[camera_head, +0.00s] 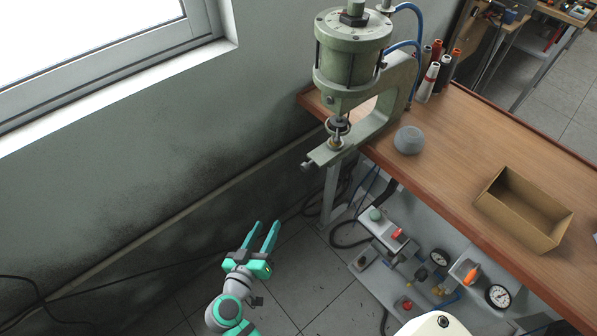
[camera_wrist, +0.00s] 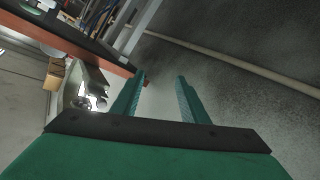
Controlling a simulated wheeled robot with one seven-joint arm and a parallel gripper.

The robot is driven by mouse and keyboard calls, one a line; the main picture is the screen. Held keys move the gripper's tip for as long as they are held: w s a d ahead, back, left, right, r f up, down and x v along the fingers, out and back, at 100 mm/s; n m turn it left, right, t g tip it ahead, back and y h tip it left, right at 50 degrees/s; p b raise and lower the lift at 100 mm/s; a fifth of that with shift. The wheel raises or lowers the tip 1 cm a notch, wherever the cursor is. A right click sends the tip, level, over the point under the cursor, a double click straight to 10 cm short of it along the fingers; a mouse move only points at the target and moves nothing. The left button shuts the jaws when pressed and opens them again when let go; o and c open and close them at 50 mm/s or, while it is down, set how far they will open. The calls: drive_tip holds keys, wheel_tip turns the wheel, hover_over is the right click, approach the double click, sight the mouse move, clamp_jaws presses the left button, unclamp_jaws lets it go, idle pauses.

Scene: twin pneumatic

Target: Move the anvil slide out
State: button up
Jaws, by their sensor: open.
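The green pneumatic press (camera_head: 352,55) stands at the left end of the wooden bench. Its anvil slide (camera_head: 325,156) is a flat bar low on the press, under the ram, sticking out past the bench's left end with a dark knob (camera_head: 306,167) at its tip. My gripper (camera_head: 265,223) has teal fingers, open and empty, well below and to the left of the knob, over the floor and not touching it. I cannot make out the slide there.
On the wooden bench (camera_head: 470,150) are a grey round speaker (camera_head: 408,140), an open cardboard box (camera_head: 522,208) and several thread spools (camera_head: 436,65). A panel with gauges and valves (camera_head: 420,262) sits under the bench. A pipe (camera_head: 190,213) runs along the wall. Floor between wall and panel is mostly clear.

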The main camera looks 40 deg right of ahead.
wheel_tip(320, 180, up, 6)
drive_tip(key=w+d+r+m+g+h, duration=0.1)
drive_tip(key=w+d+m+g+h, duration=0.1)
drive_tip(key=d+m+h, duration=0.15)
drive_tip(key=m+g+h, duration=0.2)
drive_tip(key=m+g, duration=0.2)
drive_tip(key=m, duration=0.2)
approach(302, 169)
drive_tip(key=d, duration=0.4)
drive_tip(key=w+d, duration=0.1)
drive_tip(key=d, duration=0.2)
drive_tip(key=shift+d, duration=0.15)
drive_tip(key=shift+w+d, duration=0.15)
drive_tip(key=shift+d, duration=0.3)
clamp_jaws()
